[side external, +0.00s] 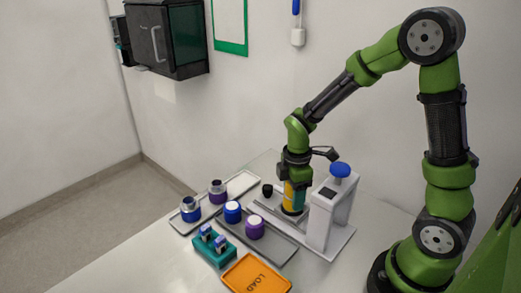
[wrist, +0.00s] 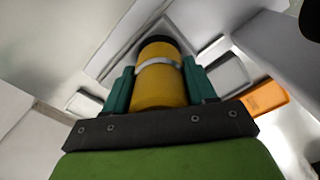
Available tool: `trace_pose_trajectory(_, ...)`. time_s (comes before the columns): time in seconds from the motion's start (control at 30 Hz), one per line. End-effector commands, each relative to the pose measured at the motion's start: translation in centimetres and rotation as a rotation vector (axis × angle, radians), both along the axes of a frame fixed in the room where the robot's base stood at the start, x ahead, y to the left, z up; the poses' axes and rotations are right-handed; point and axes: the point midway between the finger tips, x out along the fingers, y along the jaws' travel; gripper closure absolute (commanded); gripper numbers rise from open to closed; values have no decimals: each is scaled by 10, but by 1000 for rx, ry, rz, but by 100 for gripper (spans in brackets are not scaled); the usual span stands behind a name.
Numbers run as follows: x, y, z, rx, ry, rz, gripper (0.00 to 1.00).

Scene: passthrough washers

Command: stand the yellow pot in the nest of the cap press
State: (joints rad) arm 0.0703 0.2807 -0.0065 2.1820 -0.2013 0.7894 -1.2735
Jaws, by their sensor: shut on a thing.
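The yellow pot (side external: 288,197) is upright between the teal fingers of my gripper (side external: 297,186), at the left side of the cap press (side external: 325,208). The press is a white block with a blue knob on top and a white base plate. A dark ring shows at the pot's lower end, where the nest is; I cannot tell whether the pot is seated or just above it. In the wrist view the yellow pot (wrist: 160,92), with a grey band around it, fills the gap between the shut-on fingers (wrist: 160,72). The nest is mostly hidden.
A grey tray (side external: 283,248) holds a blue and a purple pot with white tops. A pale tray (side external: 243,184) behind holds another blue and purple pot. A small black cup (side external: 267,190), a teal holder (side external: 214,251) and an orange LOAD plate (side external: 256,276) are nearby.

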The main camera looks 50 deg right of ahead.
Motion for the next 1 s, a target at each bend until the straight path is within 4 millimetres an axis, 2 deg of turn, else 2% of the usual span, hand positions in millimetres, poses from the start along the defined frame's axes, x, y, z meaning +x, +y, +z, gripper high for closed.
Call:
trace_pose_trajectory(0.47,0,0,-1,0,-1,0,82)
trace_pose_trajectory(1.0,0,0,-14,-1,-1,-1,82)
